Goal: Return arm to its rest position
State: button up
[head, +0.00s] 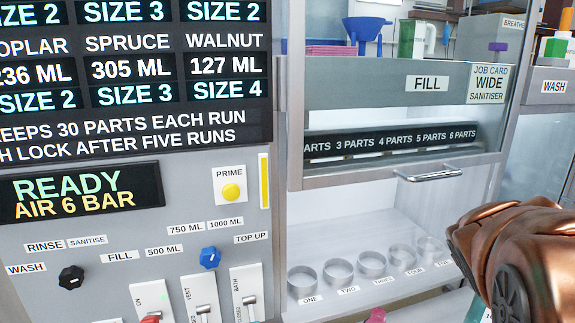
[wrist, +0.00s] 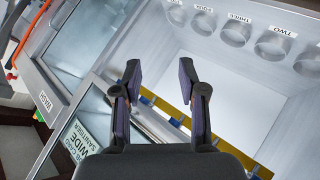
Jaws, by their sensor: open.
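My gripper (wrist: 168,90) shows in the wrist view with its two dark padded fingers spread apart and nothing between them. Beyond it is the white fill cabinet with a row of ring holders (wrist: 236,34) on its floor. In the head view my copper-coloured arm fills the lower right, and the gripper itself is not visible there. The ring holders also show in the head view (head: 340,272), with labels ONE, TWO and THREE readable; those in plain sight look empty.
A control panel with a READY display (head: 80,192), a yellow PRIME button (head: 232,192), a blue knob (head: 210,257) and a black knob (head: 71,277) stands at left. The FILL cabinet's glass sash with its handle (head: 430,174) is raised above the open bay. A WASH cabinet (head: 553,87) adjoins at right.

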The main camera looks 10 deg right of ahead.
jog(key=s+a+f+g+y, duration=0.3)
jog(key=s+a+f, duration=0.4)
jog(key=s+a, duration=0.4)
jog(key=s+a+f+g+y, duration=0.4)
jog(key=s+a+f+g, duration=0.2)
jog(key=s+a, duration=0.5)
jog(key=a+f, duration=0.2)
jog(key=a, duration=0.1)
jog(key=shift+a+f+y, duration=0.2)
jog(key=shift+a+y, duration=0.1)
